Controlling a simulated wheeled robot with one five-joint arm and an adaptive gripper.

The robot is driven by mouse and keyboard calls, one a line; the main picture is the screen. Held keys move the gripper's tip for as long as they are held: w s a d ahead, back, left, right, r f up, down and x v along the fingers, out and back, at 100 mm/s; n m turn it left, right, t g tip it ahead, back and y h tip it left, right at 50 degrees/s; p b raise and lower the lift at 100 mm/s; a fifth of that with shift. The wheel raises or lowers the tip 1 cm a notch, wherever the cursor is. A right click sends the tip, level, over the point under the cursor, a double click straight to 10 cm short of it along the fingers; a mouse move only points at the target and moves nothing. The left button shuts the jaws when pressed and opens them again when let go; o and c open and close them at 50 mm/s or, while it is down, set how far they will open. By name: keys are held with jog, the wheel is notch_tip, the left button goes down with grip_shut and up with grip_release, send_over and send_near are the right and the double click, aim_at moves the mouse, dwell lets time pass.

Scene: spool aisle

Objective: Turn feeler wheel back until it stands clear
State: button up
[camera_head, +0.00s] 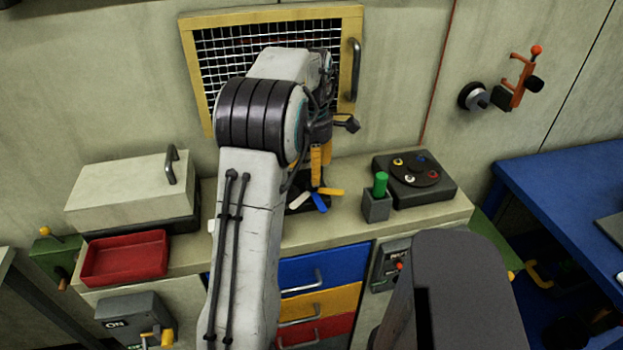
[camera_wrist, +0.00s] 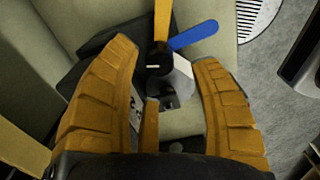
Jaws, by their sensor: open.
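The feeler wheel (camera_head: 319,202) sits low on the bench top, with a blue vane, an orange-yellow vane and a pale part showing. In the wrist view the wheel's dark hub (camera_wrist: 158,65) has a small white mark. From it a blue vane (camera_wrist: 195,37) points up and right, and an orange vane points up. Another orange piece (camera_wrist: 150,125) lies below the hub. My gripper (camera_head: 319,160) is open and empty above the wheel. In the wrist view its two orange fingers stand left and right of the hub; I cannot tell whether they touch anything. My arm hides part of the wheel's mount.
A grey block with a green peg (camera_head: 380,184) and a dark box with coloured buttons (camera_head: 414,177) stand to the right. A red tray (camera_head: 125,258) and a pale lidded box (camera_head: 130,187) are at left. A yellow-framed mesh door (camera_head: 190,65) is behind.

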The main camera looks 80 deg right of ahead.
jog(key=shift+f, duration=1.65)
grip_shut()
